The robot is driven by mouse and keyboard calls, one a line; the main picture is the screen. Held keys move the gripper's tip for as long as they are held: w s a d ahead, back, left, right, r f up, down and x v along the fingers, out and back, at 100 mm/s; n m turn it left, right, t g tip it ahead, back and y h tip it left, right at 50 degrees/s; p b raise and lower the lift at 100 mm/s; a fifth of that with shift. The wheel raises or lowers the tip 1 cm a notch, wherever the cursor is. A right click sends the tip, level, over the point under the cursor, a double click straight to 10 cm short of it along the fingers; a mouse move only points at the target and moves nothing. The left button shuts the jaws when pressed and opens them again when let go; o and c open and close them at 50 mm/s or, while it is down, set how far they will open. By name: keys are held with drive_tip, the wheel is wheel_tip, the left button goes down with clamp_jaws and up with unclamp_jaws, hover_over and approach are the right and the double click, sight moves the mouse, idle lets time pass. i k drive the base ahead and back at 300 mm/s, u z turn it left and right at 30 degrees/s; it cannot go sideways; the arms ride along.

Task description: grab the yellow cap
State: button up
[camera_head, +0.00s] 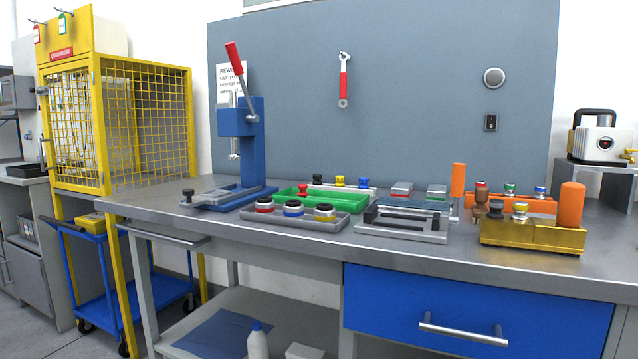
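A small yellow cap (340,181) stands at the back of the workbench in a row, between a black cap (318,180) on its left and a blue cap (364,182) on its right. My gripper is not in view.
A blue lever press (240,140) stands left of the trays. A grey fixture (400,236), a gold block (530,236) and orange uprights (571,204) crowd the right. A red cap (303,190) is at the green tray. The bench's front strip (300,250) is clear.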

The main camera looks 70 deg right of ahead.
sight(340, 181)
drive_tip(key=i, duration=2.2)
drive_tip(key=z, duration=2.7)
